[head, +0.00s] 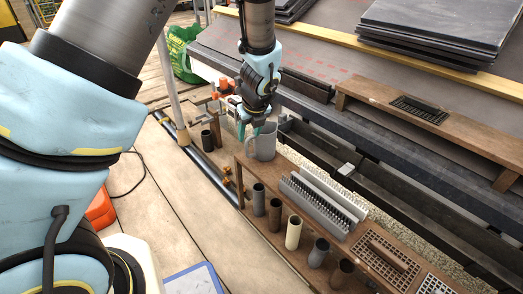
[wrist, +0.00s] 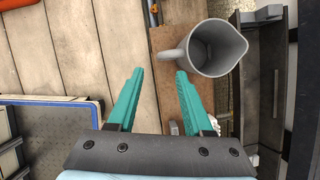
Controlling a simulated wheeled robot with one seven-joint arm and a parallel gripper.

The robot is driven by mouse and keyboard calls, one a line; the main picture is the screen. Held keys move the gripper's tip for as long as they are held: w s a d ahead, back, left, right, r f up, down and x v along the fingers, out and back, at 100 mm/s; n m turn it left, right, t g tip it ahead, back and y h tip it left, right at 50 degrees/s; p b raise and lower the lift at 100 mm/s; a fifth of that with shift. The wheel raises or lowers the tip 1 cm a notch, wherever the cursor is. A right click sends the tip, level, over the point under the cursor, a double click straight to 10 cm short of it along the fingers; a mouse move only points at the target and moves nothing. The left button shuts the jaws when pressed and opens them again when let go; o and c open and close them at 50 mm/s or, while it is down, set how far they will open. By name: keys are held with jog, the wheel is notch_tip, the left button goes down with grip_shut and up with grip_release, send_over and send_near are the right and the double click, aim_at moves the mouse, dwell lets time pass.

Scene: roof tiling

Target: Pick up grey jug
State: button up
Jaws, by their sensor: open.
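The grey jug (head: 265,142) stands upright on the wooden plank shelf, near its far end in the head view. In the wrist view the grey jug (wrist: 214,48) is seen from above, with its open mouth to the right and its handle (wrist: 173,54) pointing left. My gripper (head: 247,128) is above and just left of the jug in the head view. In the wrist view the two teal fingers of my gripper (wrist: 160,75) are apart, with the handle near the right fingertip. Nothing is between the fingers. I cannot tell whether the fingertip touches the handle.
Several tubes (head: 293,232) stand in a row along the plank (head: 262,222). Grey spiked strips (head: 318,208) and a vent grille (head: 385,258) lie beyond them. A dark gutter (wrist: 268,85) runs close beside the jug. Stacked slates (head: 435,25) lie on the roof.

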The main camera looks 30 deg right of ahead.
aim_at(247, 145)
jog(key=b+x, duration=0.2)
jog(key=x, duration=0.6)
jog(key=shift+f+b, duration=0.15)
jog(key=shift+b, duration=0.25)
jog(key=shift+c, duration=0.4)
grip_shut()
dwell(0.6)
